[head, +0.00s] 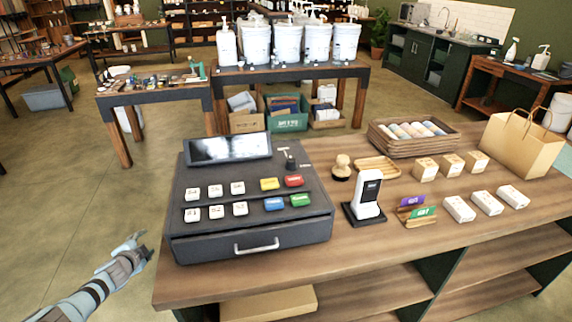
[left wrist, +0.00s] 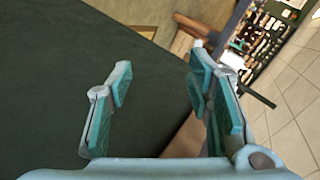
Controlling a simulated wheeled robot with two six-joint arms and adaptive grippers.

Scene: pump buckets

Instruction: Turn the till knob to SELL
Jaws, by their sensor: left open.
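The dark till (head: 251,205) stands on the left part of the wooden counter, with a blank screen at its back and white and coloured keys on top. The till knob (head: 290,160) is a small black knob at the till's back right, beside the screen. Its label is too small to read, so its setting cannot be told. My left gripper (head: 130,248) is open and empty, off the counter's left end and left of the till. In the left wrist view its open teal-padded fingers (left wrist: 165,100) have nothing between them. My right gripper is not in view.
The counter (head: 400,262) also holds a card reader (head: 368,194), a stamp (head: 341,167), small boxes (head: 459,208), a tray of rolls (head: 414,138) and a paper bag (head: 526,140), all right of the till. The floor left of the counter is clear.

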